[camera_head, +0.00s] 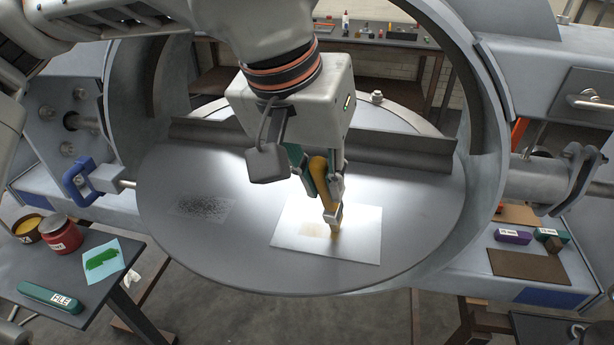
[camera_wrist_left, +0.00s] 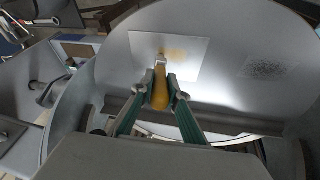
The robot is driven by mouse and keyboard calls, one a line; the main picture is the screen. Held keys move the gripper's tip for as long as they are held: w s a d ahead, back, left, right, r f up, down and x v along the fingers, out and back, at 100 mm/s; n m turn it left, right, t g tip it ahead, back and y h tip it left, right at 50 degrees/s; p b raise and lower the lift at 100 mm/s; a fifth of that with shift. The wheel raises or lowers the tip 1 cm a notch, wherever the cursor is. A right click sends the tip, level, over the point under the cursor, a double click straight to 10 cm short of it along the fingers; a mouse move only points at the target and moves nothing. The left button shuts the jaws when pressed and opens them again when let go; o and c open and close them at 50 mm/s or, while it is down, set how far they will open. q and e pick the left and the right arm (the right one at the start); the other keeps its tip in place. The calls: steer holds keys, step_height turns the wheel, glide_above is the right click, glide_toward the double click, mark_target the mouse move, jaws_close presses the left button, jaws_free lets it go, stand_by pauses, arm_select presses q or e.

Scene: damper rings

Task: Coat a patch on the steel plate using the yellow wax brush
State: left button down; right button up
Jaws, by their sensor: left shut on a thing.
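The bright steel plate (camera_head: 350,247) lies on the round grey disc in the head view, and also shows in the left wrist view (camera_wrist_left: 190,50). My left gripper (camera_head: 325,185) is above the plate, shut on the yellow wax brush (camera_head: 321,170). The brush points down and its tip is at the plate, near a faint yellowish patch (camera_head: 312,230); I cannot tell if it touches. In the left wrist view the brush (camera_wrist_left: 160,92) sits between the fingers, and the yellowish patch (camera_wrist_left: 177,54) is beside its tip. My right gripper is not in view.
A rough dark speckled patch (camera_head: 203,207) is on the disc (camera_head: 260,180) to the left. A raised bar (camera_head: 400,155) crosses behind. The left side table holds a red pot (camera_head: 61,238), a yellow-filled tin (camera_head: 28,228) and a green file case (camera_head: 50,297). Purple and green blocks stand at right.

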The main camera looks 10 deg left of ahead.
arm_select(q)
steer(key=shift+s+d+f, duration=0.1)
steer(key=shift+s+d, duration=0.1)
steer(key=shift+s, duration=0.4)
steer(key=a, duration=0.6)
steer(key=shift+a, duration=0.35)
stand_by(1.2)
step_height(320, 180, up, 6)
steer(key=p, duration=0.4)
stand_by(0.5)
